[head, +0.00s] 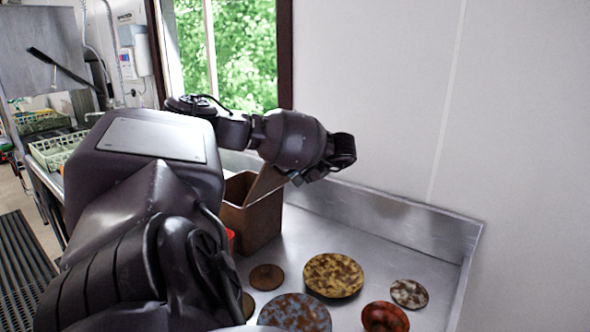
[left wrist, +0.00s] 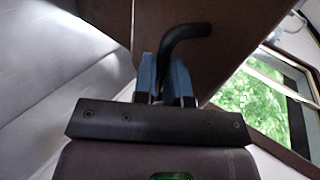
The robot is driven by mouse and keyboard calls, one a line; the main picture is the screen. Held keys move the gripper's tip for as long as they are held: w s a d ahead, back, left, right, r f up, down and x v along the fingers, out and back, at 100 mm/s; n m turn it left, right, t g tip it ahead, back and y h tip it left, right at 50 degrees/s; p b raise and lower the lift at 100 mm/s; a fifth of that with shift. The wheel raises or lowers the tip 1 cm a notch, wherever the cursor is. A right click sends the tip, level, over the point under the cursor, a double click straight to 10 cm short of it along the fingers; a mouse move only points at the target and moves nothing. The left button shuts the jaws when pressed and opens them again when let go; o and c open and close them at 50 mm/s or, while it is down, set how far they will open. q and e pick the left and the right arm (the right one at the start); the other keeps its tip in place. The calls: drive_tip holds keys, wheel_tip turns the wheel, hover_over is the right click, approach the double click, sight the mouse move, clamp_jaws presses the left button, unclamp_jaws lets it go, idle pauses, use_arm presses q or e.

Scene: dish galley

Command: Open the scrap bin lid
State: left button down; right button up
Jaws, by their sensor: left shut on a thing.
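The scrap bin (head: 258,222) is a brown, open-topped box standing on the steel counter against the back wall. Its brown lid (head: 267,184) shows as a slanted panel at the top of the bin, tilted up, with a dark gap beside it. My left gripper (left wrist: 167,82) has its blue fingertips shut on the black bent lid handle (left wrist: 187,33) in the left wrist view. The brown lid panel (left wrist: 235,25) fills the top of that view. In the head view my left arm hides the fingers and part of the bin. My right gripper is not in view.
Several round plates lie on the counter in front of the bin: a yellow-brown one (head: 333,275), a blue-grey one (head: 296,313), a red one (head: 385,317), a small speckled one (head: 409,293) and a small brown one (head: 266,277). A raised steel edge (head: 420,228) runs along the wall.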

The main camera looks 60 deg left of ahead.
use_arm(q)
drive_tip(key=c, duration=1.2)
unclamp_jaws()
drive_tip(key=shift+w+f, duration=0.1)
drive_tip(key=shift+w, duration=0.05)
drive_tip(key=shift+o, duration=0.2)
drive_tip(key=v, duration=1)
drive_tip(key=shift+d+r, duration=0.2)
drive_tip(key=shift+d, duration=0.05)
drive_tip(key=shift+w, duration=0.1)
